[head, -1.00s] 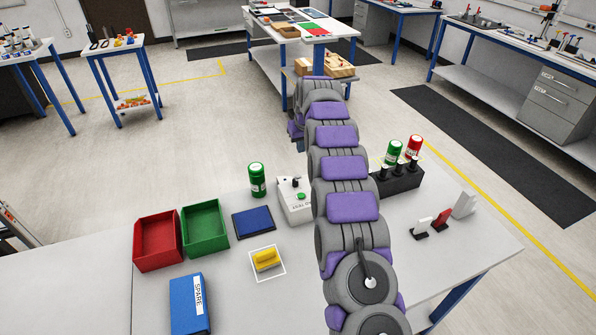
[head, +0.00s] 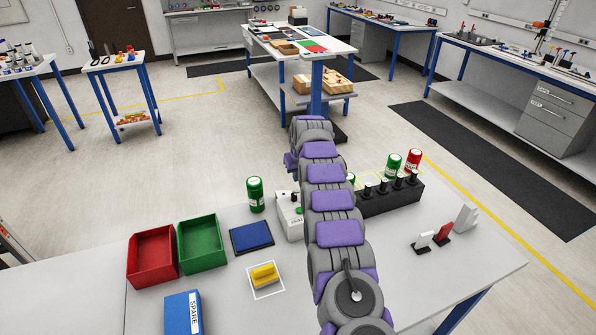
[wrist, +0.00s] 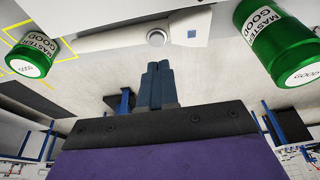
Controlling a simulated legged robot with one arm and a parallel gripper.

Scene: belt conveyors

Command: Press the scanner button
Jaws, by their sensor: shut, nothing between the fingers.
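A white box (head: 289,216) with a green button (head: 298,209) stands on the table in the head view, partly covered by my arm. In the wrist view, a pale round button (wrist: 157,38) and a small blue square (wrist: 191,33) are on a white surface; I cannot tell if this is the same box. My gripper (wrist: 158,66) is shut and empty. Its tips appear just below the round button in the picture, with no contact visible. The head view hides the gripper behind my arm.
Green cans flank the fingers in the wrist view, one left (wrist: 30,57) and one right (wrist: 272,42). In the head view, a green can (head: 255,195) stands left of the white box, and a black holder (head: 391,197) is right of my arm. A red tray (head: 152,257) sits left.

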